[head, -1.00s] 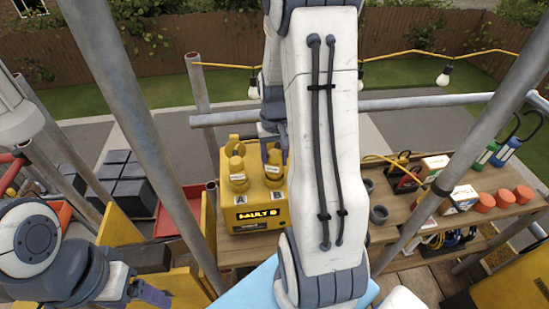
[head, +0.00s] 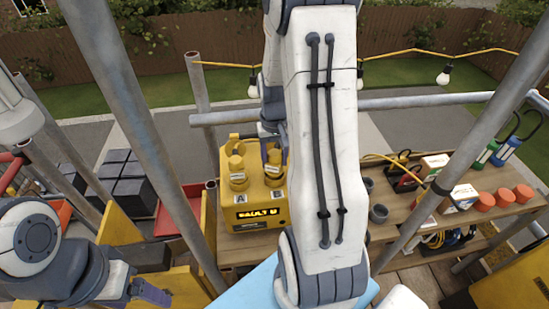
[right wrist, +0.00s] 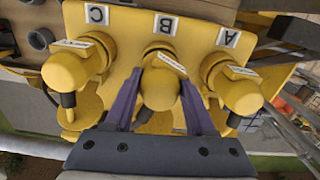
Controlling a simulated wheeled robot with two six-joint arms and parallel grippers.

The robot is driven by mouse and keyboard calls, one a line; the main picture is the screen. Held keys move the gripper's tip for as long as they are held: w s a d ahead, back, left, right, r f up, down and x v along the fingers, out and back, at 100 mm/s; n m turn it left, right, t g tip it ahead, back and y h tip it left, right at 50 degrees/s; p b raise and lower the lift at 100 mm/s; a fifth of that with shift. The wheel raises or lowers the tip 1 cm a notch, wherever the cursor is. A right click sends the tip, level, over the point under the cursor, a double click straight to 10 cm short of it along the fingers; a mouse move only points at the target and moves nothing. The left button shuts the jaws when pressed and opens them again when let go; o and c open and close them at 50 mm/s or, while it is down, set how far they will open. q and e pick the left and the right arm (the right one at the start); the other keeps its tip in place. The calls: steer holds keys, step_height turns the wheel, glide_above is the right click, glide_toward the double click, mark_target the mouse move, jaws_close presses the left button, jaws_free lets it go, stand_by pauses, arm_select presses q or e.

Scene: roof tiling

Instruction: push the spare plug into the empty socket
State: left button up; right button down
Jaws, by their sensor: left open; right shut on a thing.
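A yellow power box (head: 262,212) stands on the bench, with a lit display (head: 262,219) that seems to read FAULT and a letter. In the right wrist view its sockets are lettered C, B and A, upside down. My right gripper (right wrist: 161,98) is shut on the yellow plug at B (right wrist: 160,88), its purple fingers on either side. That plug lines up with socket B; I cannot tell how deep it sits. Other yellow plugs stand at C (right wrist: 68,70) and A (right wrist: 238,92). My left gripper (head: 150,294) is open and empty at lower left, away from the box.
My right arm hides the box's right side. Grey cups (head: 378,214), orange cups (head: 505,197) and cartons (head: 460,198) stand on the wooden bench to the right. Scaffold poles (head: 140,130) cross in front. A red tray (head: 178,212) lies left of the box.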

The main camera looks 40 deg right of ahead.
steer(key=shift+f, duration=0.45)
steer(key=c, duration=0.5)
jaws_free()
